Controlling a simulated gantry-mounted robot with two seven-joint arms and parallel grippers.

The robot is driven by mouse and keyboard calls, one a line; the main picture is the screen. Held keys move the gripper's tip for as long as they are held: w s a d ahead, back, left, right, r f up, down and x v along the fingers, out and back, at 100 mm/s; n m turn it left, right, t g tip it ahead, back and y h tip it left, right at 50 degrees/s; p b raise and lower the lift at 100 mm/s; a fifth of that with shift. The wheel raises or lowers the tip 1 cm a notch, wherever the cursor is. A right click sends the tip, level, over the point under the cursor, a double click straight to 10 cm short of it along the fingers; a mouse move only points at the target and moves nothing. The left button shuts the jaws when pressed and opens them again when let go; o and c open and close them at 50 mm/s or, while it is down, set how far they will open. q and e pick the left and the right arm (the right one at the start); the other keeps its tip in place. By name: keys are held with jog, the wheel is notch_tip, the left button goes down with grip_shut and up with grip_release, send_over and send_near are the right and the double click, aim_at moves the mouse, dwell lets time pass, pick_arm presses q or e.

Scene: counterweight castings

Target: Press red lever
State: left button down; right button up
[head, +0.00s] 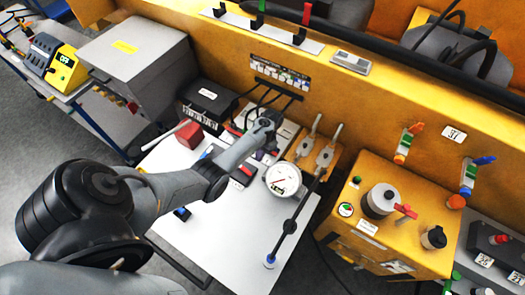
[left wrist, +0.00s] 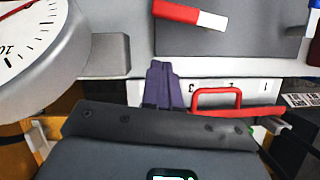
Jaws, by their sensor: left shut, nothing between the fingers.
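My left gripper (head: 266,130) reaches in from the left over the white table, near small devices at its far edge. In the left wrist view its purple-grey fingers (left wrist: 163,85) are together and empty. A red and white lever (left wrist: 190,15) lies on a dark grey panel beyond the fingertips, apart from them in the picture. A red looped handle (left wrist: 217,98) is just right of the fingers; I cannot tell whether they touch. My right gripper is not in view.
A round gauge (head: 283,180) stands right of the gripper and shows in the wrist view (left wrist: 25,45). A red block (head: 189,135) is left of my forearm. A yellow cabinet (head: 335,225) with a red valve handle (head: 405,211) is at right. The table's front (head: 225,250) is clear.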

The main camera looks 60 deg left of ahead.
aim_at(243, 169)
pick_arm(q)
jog(key=shift+s+d+f, duration=0.1)
jog(key=shift+s+f, duration=0.3)
jog(key=shift+f, duration=0.2)
jog(key=shift+s+d+r+p, duration=0.15)
jog(key=shift+s+p, duration=0.4)
jog(key=shift+p, duration=0.1)
jog(key=shift+s+d+r+p, duration=0.1)
jog(key=shift+s+d+p, duration=0.05)
jog(key=shift+s+p, duration=0.4)
jog(key=shift+s+d, duration=0.1)
jog(key=shift+s, duration=0.15)
jog(key=shift+s+f+p, duration=0.15)
jog(key=shift+s+p, duration=0.2)
jog(key=shift+p, duration=0.05)
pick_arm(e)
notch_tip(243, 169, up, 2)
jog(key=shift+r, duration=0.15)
pick_arm(q)
jog(key=shift+d, duration=0.1)
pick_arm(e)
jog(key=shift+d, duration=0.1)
